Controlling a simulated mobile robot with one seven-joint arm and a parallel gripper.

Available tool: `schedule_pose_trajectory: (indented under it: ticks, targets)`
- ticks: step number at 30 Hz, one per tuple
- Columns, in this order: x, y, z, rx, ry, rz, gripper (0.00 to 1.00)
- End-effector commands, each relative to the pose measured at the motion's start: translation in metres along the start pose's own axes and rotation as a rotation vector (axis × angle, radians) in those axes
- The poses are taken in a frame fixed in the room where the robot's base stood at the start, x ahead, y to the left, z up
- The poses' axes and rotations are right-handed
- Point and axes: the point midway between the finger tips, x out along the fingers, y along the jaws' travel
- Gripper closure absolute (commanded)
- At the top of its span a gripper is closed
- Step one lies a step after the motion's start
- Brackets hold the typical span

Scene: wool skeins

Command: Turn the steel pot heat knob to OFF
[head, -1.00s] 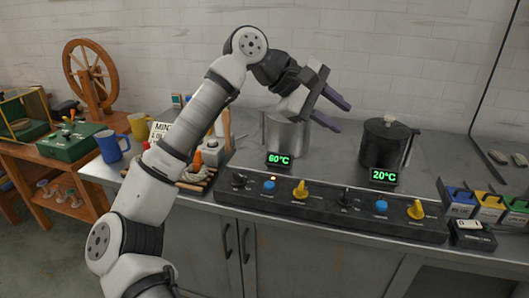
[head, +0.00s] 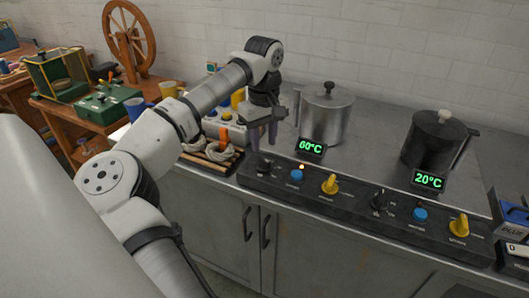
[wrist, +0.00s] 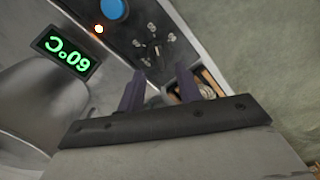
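The steel pot (head: 327,115) stands on the counter behind the control panel (head: 350,208). Its display (head: 311,148) reads 60°C; the display also shows in the wrist view (wrist: 68,54). The black heat knob (head: 264,168) is at the panel's left end. In the wrist view the knob (wrist: 153,50) has markings around it, too blurred to read. An orange light (head: 302,167) near it is lit. My gripper (head: 263,147) points down just above the knob, apparently apart from it. In the wrist view my gripper (wrist: 160,80) has its fingers apart with nothing between them.
A blue button (head: 297,176) and a yellow knob (head: 330,184) sit right of the heat knob. A dark pot (head: 437,139) at 20°C stands further right with its own controls. A wooden tray (head: 205,160) with wool skeins lies close left of my gripper.

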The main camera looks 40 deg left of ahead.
Motion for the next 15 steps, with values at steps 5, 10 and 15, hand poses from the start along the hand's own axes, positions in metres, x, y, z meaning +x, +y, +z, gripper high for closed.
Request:
schedule_pose_trajectory:
  ticks: [5, 10, 15]
  targets:
    - [0.031, 0.0, 0.0, 0.001, -0.003, 0.001, 0.65]
    - [0.047, 0.0, 0.0, -0.001, -0.001, 0.001, 0.65]
    - [0.051, 0.0, 0.0, 0.0, 0.0, 0.002, 0.65]
